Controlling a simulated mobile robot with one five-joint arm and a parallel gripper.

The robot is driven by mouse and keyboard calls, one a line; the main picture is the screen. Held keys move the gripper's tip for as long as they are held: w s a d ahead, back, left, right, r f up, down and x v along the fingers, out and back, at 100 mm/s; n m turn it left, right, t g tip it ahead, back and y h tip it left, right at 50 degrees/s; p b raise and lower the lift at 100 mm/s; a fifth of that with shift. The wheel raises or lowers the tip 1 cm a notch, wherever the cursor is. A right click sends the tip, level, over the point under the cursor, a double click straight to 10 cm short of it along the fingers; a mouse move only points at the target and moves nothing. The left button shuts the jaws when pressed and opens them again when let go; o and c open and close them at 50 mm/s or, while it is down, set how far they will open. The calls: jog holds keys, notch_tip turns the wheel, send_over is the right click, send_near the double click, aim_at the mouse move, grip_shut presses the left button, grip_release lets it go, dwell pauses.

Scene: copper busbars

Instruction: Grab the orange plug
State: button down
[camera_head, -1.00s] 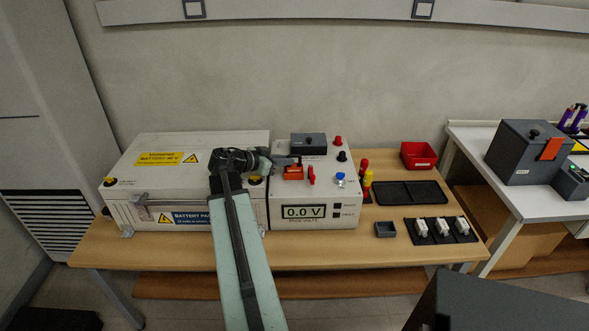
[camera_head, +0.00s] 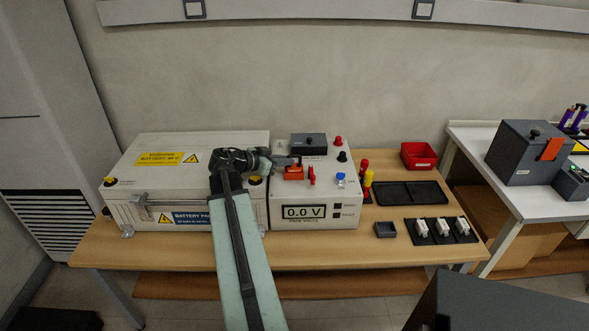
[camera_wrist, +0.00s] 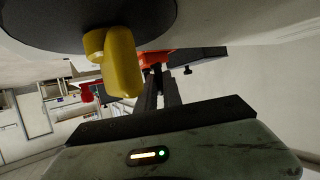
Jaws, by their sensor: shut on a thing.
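The orange plug (camera_head: 293,173) sits at the upper left of the white meter box (camera_head: 317,211), beside a red upright piece (camera_head: 312,176). My gripper (camera_head: 288,162) reaches in from the left and is at the plug. In the wrist view, my gripper's dark fingers (camera_wrist: 159,78) are shut, with their tips against the orange plug (camera_wrist: 155,57). The fingers and a dark part hide some of the plug. I cannot tell whether it is still seated in the box.
The battery pack box (camera_head: 150,177) stands left of the meter box. A yellow part (camera_wrist: 122,65) on a dark disc is close to my fingers in the wrist view. A blue knob (camera_head: 340,177) and a grey block (camera_head: 308,143) are near the plug. A red bin (camera_head: 418,156) stands right.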

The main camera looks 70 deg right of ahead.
jog(key=shift+r, duration=0.1)
dwell(0.4)
notch_tip(320, 180, up, 10)
jog(key=p, duration=1)
